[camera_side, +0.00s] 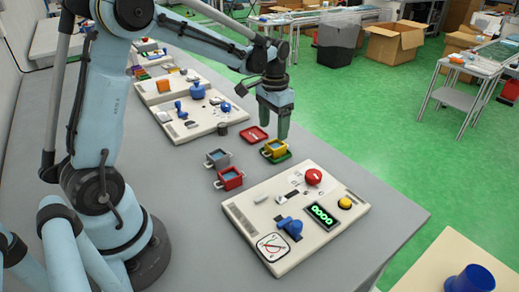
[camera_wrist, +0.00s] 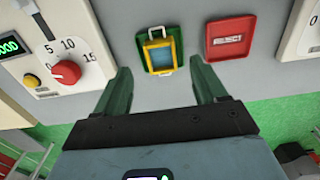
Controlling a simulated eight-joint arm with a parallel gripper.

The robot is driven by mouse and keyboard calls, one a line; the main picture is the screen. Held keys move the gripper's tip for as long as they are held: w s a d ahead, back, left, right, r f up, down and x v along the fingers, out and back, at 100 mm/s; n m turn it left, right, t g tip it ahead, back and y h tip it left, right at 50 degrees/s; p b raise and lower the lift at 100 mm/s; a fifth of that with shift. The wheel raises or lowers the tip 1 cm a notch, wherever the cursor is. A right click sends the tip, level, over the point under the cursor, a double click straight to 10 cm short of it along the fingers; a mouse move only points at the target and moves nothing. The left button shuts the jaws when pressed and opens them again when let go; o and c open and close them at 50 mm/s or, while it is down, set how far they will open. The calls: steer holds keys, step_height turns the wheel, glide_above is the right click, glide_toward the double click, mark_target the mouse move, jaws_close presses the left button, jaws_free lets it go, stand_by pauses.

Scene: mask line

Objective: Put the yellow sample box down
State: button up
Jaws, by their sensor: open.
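The yellow sample box (camera_side: 275,145) has a blue inside and sits on a green square tray (camera_side: 284,157) near the table's right edge. In the wrist view the yellow box (camera_wrist: 149,42) stands on the green tray (camera_wrist: 168,68), within its rim. My gripper (camera_side: 276,136) is just above and behind the box in the side view. In the wrist view my gripper (camera_wrist: 161,75) is open, with its dark green fingers spread on either side of the tray and nothing between them. I cannot tell exactly how high the fingertips are above the box.
A red tray (camera_wrist: 231,37) lies beside the green one. A grey box (camera_side: 218,158) and a red box (camera_side: 229,178) stand to the left. A control panel (camera_side: 262,222) with knobs and a display lies in front, and more panels lie behind.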

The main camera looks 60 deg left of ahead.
mark_target(273, 145)
step_height(273, 145, up, 6)
steer(key=s+d+t, duration=0.7)
steer(key=s+d, duration=0.2)
steer(key=s, duration=0.4)
steer(key=shift+s+d, duration=0.25)
steer(key=shift+s, duration=0.05)
stand_by(1.1)
